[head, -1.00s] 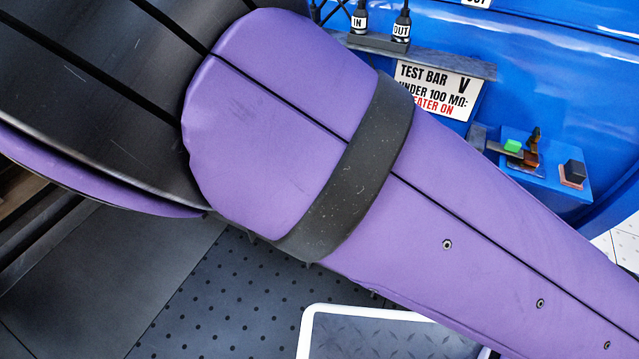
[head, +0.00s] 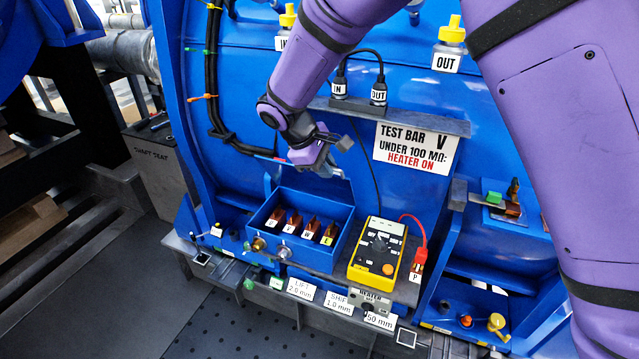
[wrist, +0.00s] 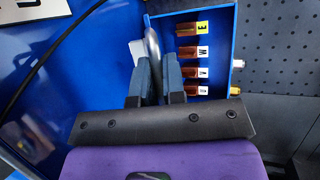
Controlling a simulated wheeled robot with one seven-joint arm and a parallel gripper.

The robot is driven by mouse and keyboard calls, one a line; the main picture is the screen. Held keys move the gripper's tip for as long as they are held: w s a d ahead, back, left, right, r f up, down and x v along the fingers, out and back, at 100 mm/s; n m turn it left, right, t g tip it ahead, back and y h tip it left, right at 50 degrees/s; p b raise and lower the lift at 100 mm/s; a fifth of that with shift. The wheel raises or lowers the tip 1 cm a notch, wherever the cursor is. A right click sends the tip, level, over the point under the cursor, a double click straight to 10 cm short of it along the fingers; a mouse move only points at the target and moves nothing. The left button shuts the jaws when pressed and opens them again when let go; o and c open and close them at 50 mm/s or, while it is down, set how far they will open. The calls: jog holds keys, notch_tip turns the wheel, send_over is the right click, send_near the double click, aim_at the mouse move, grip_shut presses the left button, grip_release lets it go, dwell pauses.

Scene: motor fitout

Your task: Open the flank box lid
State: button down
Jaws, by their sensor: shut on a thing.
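The flank box (head: 300,247) is an open-topped blue box low on the blue motor housing, with several copper terminals inside. Its blue lid (head: 330,187) stands raised at the back of the box, partly hidden by my gripper (head: 325,168). In the wrist view my gripper (wrist: 157,80) has its dark fingers close together around a thin pale grey piece (wrist: 153,45) at the lid, probably its handle. The box interior with terminals marked U, V, W, E (wrist: 190,60) shows just right of the fingers.
A yellow meter (head: 377,255) stands right of the box, with a red lead to a plug (head: 418,262). A shelf (head: 400,118) with IN and OUT plugs and a black cable is above. A black cable also crosses the wrist view's left (wrist: 50,60).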

jog(key=shift+w+d+r+g, duration=0.15)
jog(key=shift+w+r, duration=0.1)
jog(key=shift+w, duration=0.2)
jog(key=shift+w+d+r+g, duration=0.1)
jog(key=shift+w+r+g, duration=0.1)
jog(key=shift+w, duration=0.2)
jog(key=shift+w+d+r, duration=0.2)
jog(key=shift+w+r, duration=0.05)
jog(key=shift+w, duration=0.3)
jog(key=shift+w+d+r, duration=0.2)
jog(key=shift+w, duration=0.35)
